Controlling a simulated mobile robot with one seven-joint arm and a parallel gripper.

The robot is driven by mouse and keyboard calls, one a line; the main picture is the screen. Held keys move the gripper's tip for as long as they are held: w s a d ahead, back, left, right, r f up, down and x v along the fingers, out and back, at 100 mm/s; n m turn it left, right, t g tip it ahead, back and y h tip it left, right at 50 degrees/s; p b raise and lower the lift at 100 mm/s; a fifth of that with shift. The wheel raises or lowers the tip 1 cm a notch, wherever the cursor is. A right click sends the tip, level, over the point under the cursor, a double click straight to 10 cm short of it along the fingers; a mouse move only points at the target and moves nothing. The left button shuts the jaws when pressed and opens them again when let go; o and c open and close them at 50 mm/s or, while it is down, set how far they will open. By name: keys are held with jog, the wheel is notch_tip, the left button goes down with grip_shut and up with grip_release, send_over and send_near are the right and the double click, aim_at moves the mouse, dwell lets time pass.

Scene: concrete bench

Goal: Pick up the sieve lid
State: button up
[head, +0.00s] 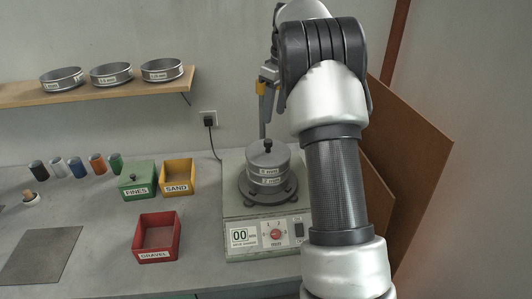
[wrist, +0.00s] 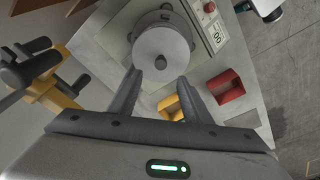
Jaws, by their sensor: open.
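The grey round sieve lid (head: 279,158) with a dark knob on top sits on a short stack of labelled metal sieves (head: 267,178). The stack stands on the sieve shaker (head: 245,218). In the wrist view the lid (wrist: 163,46) shows from above, just beyond my fingertips. My gripper (head: 264,128) is above the lid in the head view, partly hidden by my arm. Its fingers (wrist: 158,77) are apart with nothing between them. I cannot tell the exact gap between fingertips and knob.
A green FINES box (head: 138,190), yellow SAND box (head: 177,187) and red GRAVEL box (head: 157,252) stand left of the shaker. Several small jars line the back left. A wall shelf (head: 130,90) holds 3 sieves. Brown boards (head: 410,150) lean at right.

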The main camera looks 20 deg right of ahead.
aim_at(268, 141)
jog(key=f, duration=0.5)
jog(key=w+f, duration=0.1)
jog(key=f, duration=0.1)
jog(key=shift+a+f, duration=0.2)
jog(key=shift+a, duration=0.15)
jog(key=shift+w+a+f+p, duration=0.1)
jog(key=shift+f+p, duration=0.1)
jog(key=shift+f, duration=0.7)
jog(key=shift+w+a+f+p, duration=0.1)
jog(key=shift+a+f+p, duration=0.1)
jog(key=shift+f, duration=0.75)
jog(key=shift+w+a+f+p, duration=0.1)
jog(key=shift+f+p, duration=0.1)
jog(key=shift+f, duration=0.7)
grip_shut()
jog(key=shift+r, duration=0.1)
